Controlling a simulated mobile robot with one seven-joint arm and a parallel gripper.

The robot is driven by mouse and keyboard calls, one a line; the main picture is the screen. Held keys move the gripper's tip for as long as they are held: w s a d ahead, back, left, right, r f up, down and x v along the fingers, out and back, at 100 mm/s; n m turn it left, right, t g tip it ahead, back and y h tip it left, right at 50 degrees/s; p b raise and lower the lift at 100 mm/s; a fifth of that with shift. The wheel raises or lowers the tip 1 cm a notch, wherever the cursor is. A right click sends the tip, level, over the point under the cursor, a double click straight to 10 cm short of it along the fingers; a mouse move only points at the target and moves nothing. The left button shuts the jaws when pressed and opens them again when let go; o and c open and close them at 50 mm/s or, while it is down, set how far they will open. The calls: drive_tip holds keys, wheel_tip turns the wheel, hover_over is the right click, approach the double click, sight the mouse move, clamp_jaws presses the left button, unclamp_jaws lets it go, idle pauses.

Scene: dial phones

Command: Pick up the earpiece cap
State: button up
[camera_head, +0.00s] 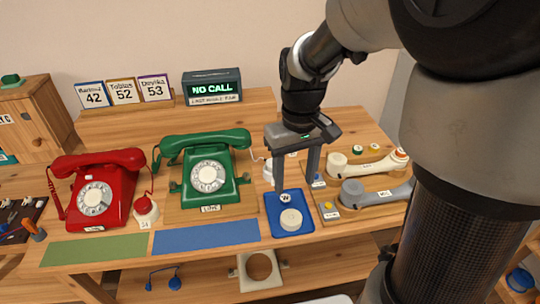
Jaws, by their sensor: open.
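A cream round cap (291,219) lies on a blue tray (271,228) right of the green phone; it looks like the earpiece cap. A small round piece marked W (285,198) is on the tray behind it. My gripper (297,183) points down with its two fingers apart and nothing between them. It is above and behind the cap, near the tray's back edge, not touching the cap. A cream handset (368,165) and a grey handset (376,192) lie on a wooden board to the right. The cream handset's right end shows an orange ring.
A green phone (208,177) and a red phone (96,190) stand to the left. A green mat (95,249) and a blue mat (205,236) lie bare along the front edge. A NO CALL display (212,88) stands on the back shelf.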

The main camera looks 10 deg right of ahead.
drive_tip(key=b, duration=0.2)
hover_over(292, 217)
wheel_tip(292, 217, down, 8)
drive_tip(key=shift+w+r, duration=0.1)
drive_tip(key=shift+w, duration=0.05)
wheel_tip(292, 217, down, 5)
drive_tip(key=shift+f+b, duration=0.15)
drive_tip(key=shift+b, duration=0.8)
drive_tip(key=c, duration=0.7)
